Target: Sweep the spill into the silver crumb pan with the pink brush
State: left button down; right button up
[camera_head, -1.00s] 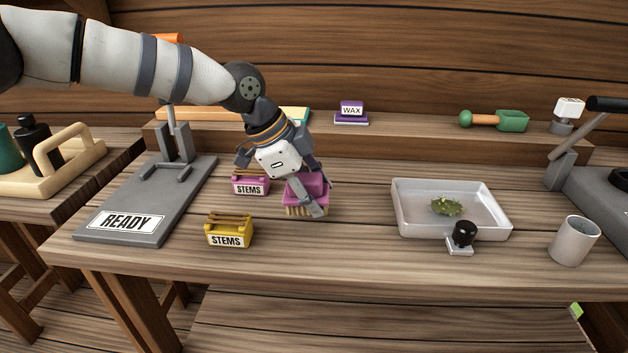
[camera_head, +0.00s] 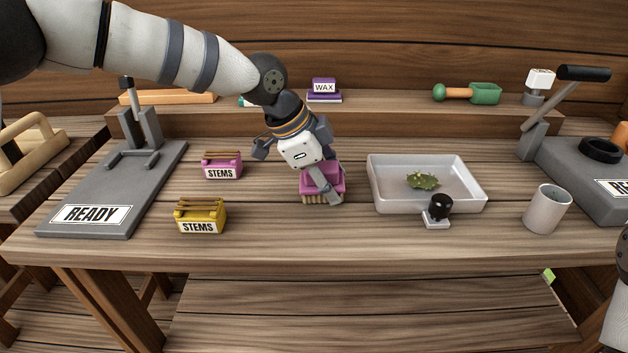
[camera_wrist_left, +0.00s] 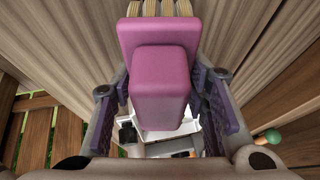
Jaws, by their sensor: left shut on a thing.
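The pink brush (camera_head: 312,186) has pale bristles pointing down over the middle of the table. I cannot tell whether the bristles touch the wood. My left gripper (camera_head: 322,178) is shut on its pink block. In the left wrist view, the pink block of the brush (camera_wrist_left: 160,50) sits between the two fingers of the left gripper (camera_wrist_left: 165,105), bristles at the top. A light grey tray (camera_head: 386,200) stands right of the brush with a green spiky piece (camera_head: 424,181) in it. I cannot tell whether this tray is the silver crumb pan. No spill shows clearly. My right gripper is out of view.
Pink (camera_head: 222,167) and yellow (camera_head: 201,217) STEMS boxes stand left of the brush. A black-knobbed stamp (camera_head: 439,208) is at the tray's front, a grey cup (camera_head: 547,209) to its right. Grey presses flank the table. A green scoop (camera_head: 485,94) lies on the back shelf.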

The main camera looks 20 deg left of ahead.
pick_arm(q)
jog(key=shift+w+d+f, duration=0.1)
jog(key=shift+w+d, duration=0.15)
jog(key=shift+d, duration=0.4)
jog(key=shift+w+d, duration=0.25)
jog(key=shift+d, duration=0.35)
jog(key=shift+w+d+r, duration=0.1)
jog(key=shift+d+r, duration=0.1)
jog(key=shift+r, duration=0.15)
jog(key=shift+r+p, duration=0.35)
jog(key=shift+r, duration=2.25)
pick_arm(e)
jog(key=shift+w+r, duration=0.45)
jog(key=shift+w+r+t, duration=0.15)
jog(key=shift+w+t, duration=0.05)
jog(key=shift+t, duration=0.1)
